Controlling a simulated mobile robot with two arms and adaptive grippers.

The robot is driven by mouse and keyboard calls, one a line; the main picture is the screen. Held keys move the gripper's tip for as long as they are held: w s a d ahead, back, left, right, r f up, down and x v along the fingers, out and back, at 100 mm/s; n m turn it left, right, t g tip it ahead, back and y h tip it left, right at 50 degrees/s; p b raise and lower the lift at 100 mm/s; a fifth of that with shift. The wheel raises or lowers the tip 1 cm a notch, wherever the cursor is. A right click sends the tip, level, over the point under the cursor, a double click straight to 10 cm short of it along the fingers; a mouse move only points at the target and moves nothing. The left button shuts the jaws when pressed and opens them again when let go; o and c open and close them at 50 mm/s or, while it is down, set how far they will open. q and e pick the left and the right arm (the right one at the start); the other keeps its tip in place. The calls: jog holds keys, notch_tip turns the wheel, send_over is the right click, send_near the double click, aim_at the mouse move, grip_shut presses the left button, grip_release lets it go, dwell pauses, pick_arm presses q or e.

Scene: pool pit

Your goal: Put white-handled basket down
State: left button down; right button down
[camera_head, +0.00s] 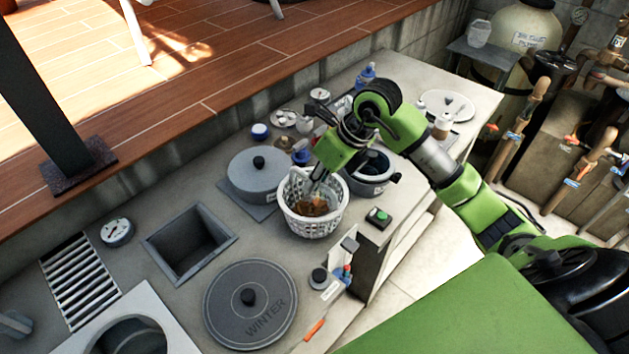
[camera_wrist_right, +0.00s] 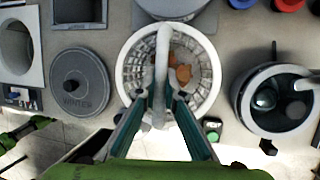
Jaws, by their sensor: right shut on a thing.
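The white-handled basket (camera_head: 311,222) is a white lattice basket with brown-orange pieces in it. In the head view it is at the middle of the grey counter, near its front edge. My right gripper (camera_head: 318,187) is over it from above, shut on its handle. In the right wrist view the white handle (camera_wrist_right: 162,75) runs up between the two fingers of my right gripper (camera_wrist_right: 160,110), and the basket (camera_wrist_right: 133,62) is right below. I cannot tell whether the basket's bottom touches the counter. My left gripper is not in view.
A grey lidded pot (camera_head: 256,175) is close behind the basket, and an open dark pot (camera_head: 370,178) stands to its right. A green button box (camera_head: 378,217) is at the front edge. A square recess (camera_head: 189,243) and a round WINTER lid (camera_head: 250,303) lie to the left.

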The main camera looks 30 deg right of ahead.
jog(key=shift+f, duration=0.55)
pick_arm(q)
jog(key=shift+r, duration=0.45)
pick_arm(e)
jog(key=shift+f, duration=0.1)
jog(key=shift+f, duration=0.2)
jog(key=c, duration=2.2)
grip_release()
jog(key=shift+r, duration=0.1)
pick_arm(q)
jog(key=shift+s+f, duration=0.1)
pick_arm(e)
jog(key=shift+o, duration=0.2)
jog(key=shift+r, duration=0.1)
